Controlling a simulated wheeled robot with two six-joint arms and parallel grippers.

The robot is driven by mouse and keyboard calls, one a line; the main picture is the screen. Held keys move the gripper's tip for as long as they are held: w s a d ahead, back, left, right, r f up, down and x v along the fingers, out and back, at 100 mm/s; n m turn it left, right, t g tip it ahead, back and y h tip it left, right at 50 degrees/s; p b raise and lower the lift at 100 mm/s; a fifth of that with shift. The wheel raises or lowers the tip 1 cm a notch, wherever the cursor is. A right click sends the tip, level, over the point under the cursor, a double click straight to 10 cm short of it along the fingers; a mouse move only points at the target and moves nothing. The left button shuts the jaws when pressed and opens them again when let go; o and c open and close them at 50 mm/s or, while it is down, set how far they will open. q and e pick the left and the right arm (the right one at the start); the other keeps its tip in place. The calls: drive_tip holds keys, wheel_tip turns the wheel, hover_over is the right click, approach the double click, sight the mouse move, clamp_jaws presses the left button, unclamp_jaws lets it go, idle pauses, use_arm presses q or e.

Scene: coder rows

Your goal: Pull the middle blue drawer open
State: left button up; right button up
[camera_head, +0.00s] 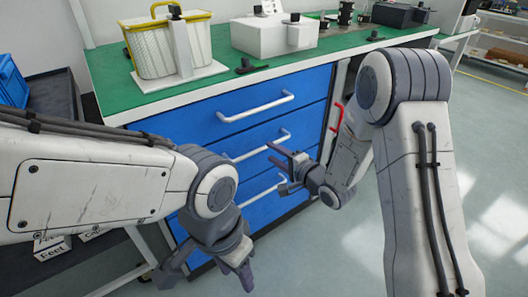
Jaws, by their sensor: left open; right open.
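The blue drawer unit under the green-topped bench has three visible blue drawers with white bar handles. The middle blue drawer (237,143) looks closed, and its handle (258,147) is partly hidden by my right gripper and my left arm. My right gripper (274,168) is open and empty just in front of the unit, near the middle and lower handles; whether it touches one cannot be told. My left gripper (207,281) is open, empty and pointing down in front of the unit's lower left part.
The top drawer (213,104) and lower drawer (269,207) look closed. On the green bench top (221,73) stand a yellow-rimmed basket (150,53) and a white box (267,38). A dark shelf cart is at left. The floor at right is clear.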

sight(264, 146)
drive_tip(key=b+x, duration=0.1)
drive_tip(key=x, duration=0.4)
drive_tip(key=shift+w+a, duration=0.1)
drive_tip(key=shift+w, duration=0.1)
clamp_jaws()
drive_tip(key=shift+f, duration=0.1)
idle(1.1)
